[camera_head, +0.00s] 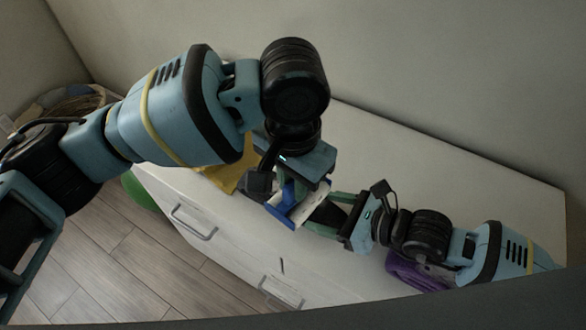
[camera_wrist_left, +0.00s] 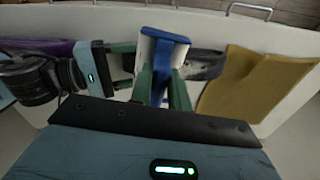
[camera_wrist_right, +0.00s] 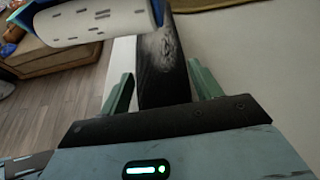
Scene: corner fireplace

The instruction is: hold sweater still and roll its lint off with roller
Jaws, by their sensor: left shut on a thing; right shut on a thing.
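My left gripper (camera_wrist_left: 163,90) is shut on the lint roller (camera_wrist_left: 163,50), which has a blue handle and frame and a white head. In the head view the roller (camera_head: 309,209) is over the dark sweater (camera_head: 326,214), close to my right gripper (camera_head: 338,213). My right gripper (camera_wrist_right: 160,88) is shut on the sweater (camera_wrist_right: 160,55), a dark folded strip with a pale grey lint patch. In the right wrist view the roller head (camera_wrist_right: 88,22) carries several grey marks and is just beyond the fingers. I cannot tell whether it touches the cloth.
The white cabinet top (camera_head: 430,165) is clear toward the wall. A yellow cloth (camera_head: 222,176) lies left of the sweater, and a purple cloth (camera_head: 415,272) lies near my right arm. A basket (camera_head: 75,100) and a green object (camera_head: 140,191) are beyond the cabinet's left end.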

